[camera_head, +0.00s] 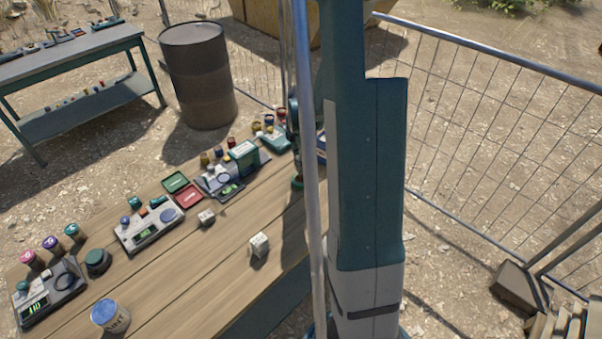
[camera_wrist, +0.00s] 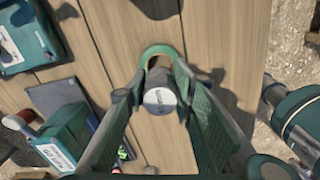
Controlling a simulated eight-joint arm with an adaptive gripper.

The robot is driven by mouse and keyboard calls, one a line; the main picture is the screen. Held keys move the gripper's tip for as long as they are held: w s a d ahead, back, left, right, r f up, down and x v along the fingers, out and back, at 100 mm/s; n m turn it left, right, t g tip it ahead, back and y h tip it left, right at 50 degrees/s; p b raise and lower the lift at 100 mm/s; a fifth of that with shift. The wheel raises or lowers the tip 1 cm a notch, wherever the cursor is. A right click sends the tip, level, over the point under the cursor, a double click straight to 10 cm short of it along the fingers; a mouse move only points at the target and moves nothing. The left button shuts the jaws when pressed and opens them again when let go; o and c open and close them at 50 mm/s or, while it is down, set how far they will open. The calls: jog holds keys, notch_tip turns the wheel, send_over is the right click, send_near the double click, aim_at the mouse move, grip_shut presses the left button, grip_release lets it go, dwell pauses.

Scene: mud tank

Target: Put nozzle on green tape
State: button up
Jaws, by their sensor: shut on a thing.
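In the wrist view, my gripper (camera_wrist: 160,78) has its two green fingers closed on the sides of a short grey cylinder, which looks like the nozzle (camera_wrist: 160,98). Its pale round end faces the camera. A green ring, which looks like the green tape (camera_wrist: 159,50), shows just beyond the fingertips over the wooden table. The nozzle and fingers cover part of the ring. I cannot tell whether the nozzle touches it. In the head view, my gripper is mostly hidden behind my own arm and a grey pole.
The wooden table (camera_head: 190,270) holds several scales and jars at the left and back. A rusty barrel (camera_head: 198,75) stands behind. A wire fence (camera_head: 490,110) is at the right.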

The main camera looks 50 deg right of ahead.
aim_at(301, 178)
jog(key=shift+f, duration=0.5)
jog(key=shift+f, duration=0.1)
jog(key=shift+f, duration=1.95)
jog(key=shift+f, duration=0.15)
jog(key=o, duration=0.9)
jog(key=shift+r, duration=6.15)
